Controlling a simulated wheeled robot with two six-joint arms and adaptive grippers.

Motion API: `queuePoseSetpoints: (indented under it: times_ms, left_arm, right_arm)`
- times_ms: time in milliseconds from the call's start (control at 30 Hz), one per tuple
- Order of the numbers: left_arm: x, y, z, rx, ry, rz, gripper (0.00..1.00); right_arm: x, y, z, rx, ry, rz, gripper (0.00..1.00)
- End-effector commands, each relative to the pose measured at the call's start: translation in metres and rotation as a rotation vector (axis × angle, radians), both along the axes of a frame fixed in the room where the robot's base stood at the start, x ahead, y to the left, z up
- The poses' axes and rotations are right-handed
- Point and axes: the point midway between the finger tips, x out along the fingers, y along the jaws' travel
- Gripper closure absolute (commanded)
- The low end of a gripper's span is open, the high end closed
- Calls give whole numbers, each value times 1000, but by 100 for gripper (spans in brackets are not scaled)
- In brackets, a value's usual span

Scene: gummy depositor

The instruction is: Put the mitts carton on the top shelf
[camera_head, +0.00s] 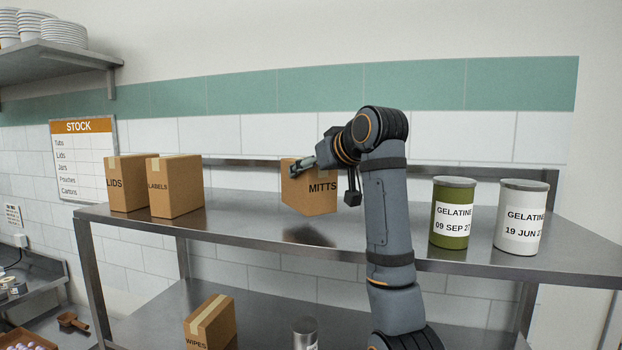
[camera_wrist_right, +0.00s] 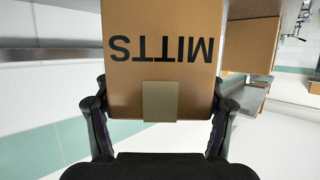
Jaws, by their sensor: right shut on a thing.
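The mitts carton (camera_head: 308,195) is a brown box with black MITTS lettering, held slightly tilted above the top shelf (camera_head: 255,222). A dark reflection lies on the shelf below it, with a gap between. My right gripper (camera_head: 304,165) is shut on the carton's upper part. In the right wrist view, the carton (camera_wrist_right: 165,75) sits between the two fingers of the right gripper (camera_wrist_right: 160,108), its lettering upside down. My left gripper is not in view.
The lids carton (camera_head: 128,185) and labels carton (camera_head: 177,188) stand left on the top shelf. A green gelatine tin (camera_head: 452,212) and a white one (camera_head: 521,217) stand right. Below are a wipes carton (camera_head: 210,323) and a metal can (camera_head: 305,332). Shelf room is clear around the held carton.

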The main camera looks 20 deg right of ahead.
Motion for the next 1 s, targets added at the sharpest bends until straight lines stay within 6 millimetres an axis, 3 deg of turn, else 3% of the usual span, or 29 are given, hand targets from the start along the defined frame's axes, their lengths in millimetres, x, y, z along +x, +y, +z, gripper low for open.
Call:
queuePoseSetpoints:
  times_ms: [133,300,700,733,867,1000]
  left_arm:
    - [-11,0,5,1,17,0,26]
    - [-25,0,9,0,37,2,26]
    - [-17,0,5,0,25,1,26]
    - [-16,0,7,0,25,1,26]
    - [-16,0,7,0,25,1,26]
    - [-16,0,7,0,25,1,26]
  right_arm:
    - [4,4,-5,1,0,2,80]
    - [4,3,-32,0,-1,0,80]
    - [4,3,-41,0,-3,0,80]
    - [4,3,-40,0,-1,0,26]
    - [4,3,-40,0,0,1,8]
    - [4,3,-40,0,0,1,7]
